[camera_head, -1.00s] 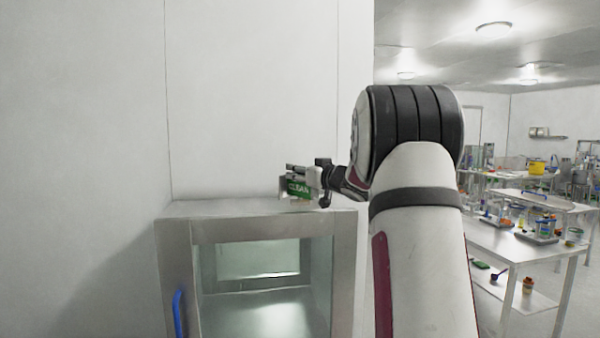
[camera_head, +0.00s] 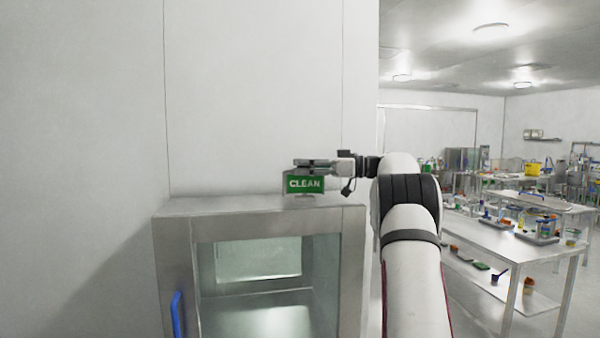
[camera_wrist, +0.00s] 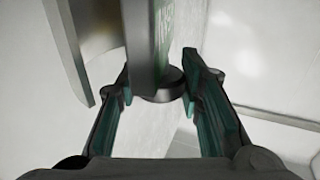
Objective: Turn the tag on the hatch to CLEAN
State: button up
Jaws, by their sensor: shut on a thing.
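The tag (camera_head: 304,184) stands on top of the steel hatch (camera_head: 255,206), with its green CLEAN face toward the head camera. My gripper (camera_head: 315,165) reaches in from the right at the tag's upper edge and is shut on the tag. In the wrist view, the tag's green lettered face (camera_wrist: 165,25) shows edge-on. There, my gripper (camera_wrist: 157,92) has its fingertips on either side of a dark round knob (camera_wrist: 160,86) at the tag. The exact contact is hard to see.
The hatch has a glass window and a blue handle (camera_head: 177,314) at its left. A plain white wall (camera_head: 255,100) stands close behind the tag. To the right, a steel bench (camera_head: 490,240) with labware stands in an open room.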

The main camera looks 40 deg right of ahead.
jog(key=shift+a+r+n+g+y+b, duration=0.1)
jog(key=shift+r+n+g+y+b, duration=0.2)
jog(key=shift+n+g+y+b, duration=0.45)
jog(key=o, duration=1.2)
jog(key=shift+f, duration=0.15)
jog(key=shift+m+t+h+p, duration=0.25)
jog(key=shift+m+t+p, duration=0.1)
jog(key=shift+p, duration=0.15)
